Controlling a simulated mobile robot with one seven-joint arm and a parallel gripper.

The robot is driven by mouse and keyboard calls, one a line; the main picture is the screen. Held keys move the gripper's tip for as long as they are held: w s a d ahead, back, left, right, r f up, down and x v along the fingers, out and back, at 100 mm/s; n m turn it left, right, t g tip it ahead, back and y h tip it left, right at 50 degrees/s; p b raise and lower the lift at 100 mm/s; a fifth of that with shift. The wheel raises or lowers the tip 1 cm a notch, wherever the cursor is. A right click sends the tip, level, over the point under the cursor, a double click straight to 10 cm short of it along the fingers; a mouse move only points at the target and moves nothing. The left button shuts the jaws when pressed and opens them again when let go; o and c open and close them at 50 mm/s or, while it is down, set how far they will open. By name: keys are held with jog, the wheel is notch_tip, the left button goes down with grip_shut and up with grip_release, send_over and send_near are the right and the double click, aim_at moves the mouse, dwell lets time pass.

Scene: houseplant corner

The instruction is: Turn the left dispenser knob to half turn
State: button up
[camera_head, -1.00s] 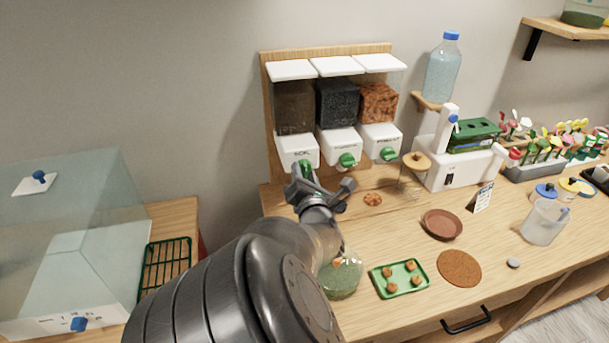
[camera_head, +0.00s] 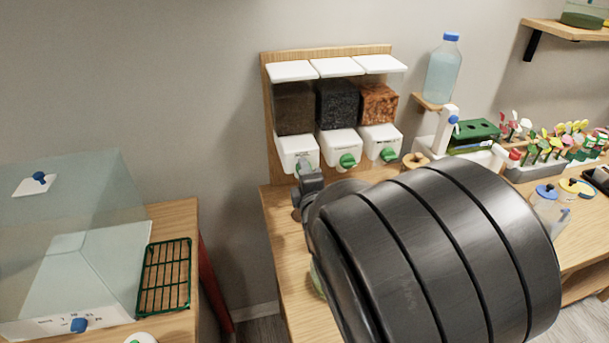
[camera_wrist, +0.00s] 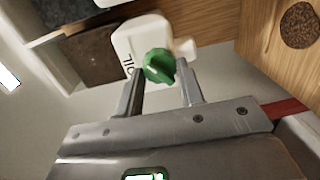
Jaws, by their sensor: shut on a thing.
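The left dispenser (camera_head: 295,108) holds dark brown soil and has a white outlet housing below. It is the leftmost of three on a wooden backboard. Its green knob (camera_wrist: 158,65) sits between my fingertips in the wrist view, on the white housing (camera_wrist: 133,40) with a partly visible label. My gripper (camera_wrist: 161,74) is shut on this knob, one finger on each side. In the head view my gripper (camera_head: 304,176) is at the left dispenser's front and mostly hides the knob. The knob's exact angle is hard to tell.
The middle knob (camera_head: 348,161) and right knob (camera_head: 388,154) are close on the right. My arm covers much of the wooden table (camera_head: 283,240). A green wire rack (camera_head: 166,275) and a clear box (camera_head: 75,210) stand left. A water bottle (camera_head: 443,70) stands on a small shelf.

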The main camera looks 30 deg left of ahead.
jog(key=m, duration=0.7)
jog(key=m+y, duration=0.1)
jog(key=m, duration=0.7)
jog(key=m+g+y, duration=0.1)
jog(key=m, duration=0.7)
jog(key=shift+w+d+f, duration=0.1)
jog(key=shift+w+d, duration=0.2)
jog(key=shift+m, duration=0.3)
jog(key=o, duration=1)
jog(key=v, duration=1.1)
jog(key=shift+w, duration=0.1)
